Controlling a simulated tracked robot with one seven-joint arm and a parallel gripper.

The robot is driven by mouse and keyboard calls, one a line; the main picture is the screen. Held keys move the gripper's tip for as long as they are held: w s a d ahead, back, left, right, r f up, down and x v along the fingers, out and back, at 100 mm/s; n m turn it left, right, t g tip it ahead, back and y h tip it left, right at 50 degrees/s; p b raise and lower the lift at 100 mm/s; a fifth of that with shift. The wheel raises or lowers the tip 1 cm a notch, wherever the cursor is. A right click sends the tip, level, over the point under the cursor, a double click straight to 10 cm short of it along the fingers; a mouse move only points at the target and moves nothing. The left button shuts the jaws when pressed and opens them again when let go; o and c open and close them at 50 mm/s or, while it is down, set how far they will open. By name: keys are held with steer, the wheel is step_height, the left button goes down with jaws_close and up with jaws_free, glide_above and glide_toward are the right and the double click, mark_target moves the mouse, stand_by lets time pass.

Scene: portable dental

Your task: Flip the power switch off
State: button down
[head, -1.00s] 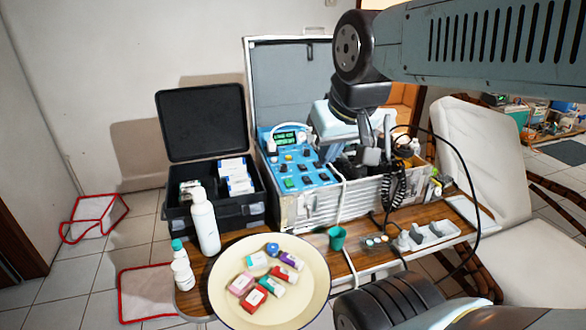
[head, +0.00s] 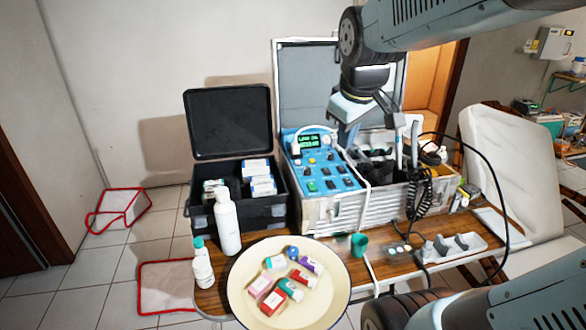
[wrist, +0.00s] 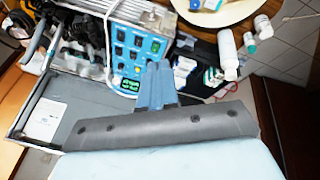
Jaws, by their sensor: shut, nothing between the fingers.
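The blue control panel (head: 322,176) sits in the open metal case, with a lit green display (head: 309,142) and several dark switches and knobs. I cannot tell which is the power switch; a green one (head: 312,186) is at the panel's near left. My gripper (head: 345,142) is above the panel's right side, apart from it, fingers shut and empty. In the wrist view the closed fingers (wrist: 157,72) point at the panel (wrist: 138,40) and overlap its display edge.
The metal case (head: 345,212) has its lid up behind the panel; cables hang at its right. A black open box (head: 258,215) stands left. A cream plate (head: 245,300) of small boxes, a white bottle (head: 227,222) and a green cup (head: 359,244) are in front.

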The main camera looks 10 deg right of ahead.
steer(key=w+f+n+g, duration=0.1)
steer(key=w+f+n, duration=0.15)
steer(key=w, duration=0.25)
steer(key=w+f+n, duration=0.1)
steer(key=w+n, duration=0.3)
steer(key=w, duration=0.2)
steer(key=n+g, duration=0.1)
steer(key=n, duration=0.5)
glide_above(311, 183)
steer(key=s, duration=0.3)
steer(key=s+x, duration=0.1)
steer(key=x, duration=0.5)
steer(key=shift+a+f+y, duration=0.2)
steer(key=shift+f+y, duration=0.1)
steer(key=x, duration=1.4)
steer(key=shift+s, duration=0.35)
steer(key=shift+d, duration=0.1)
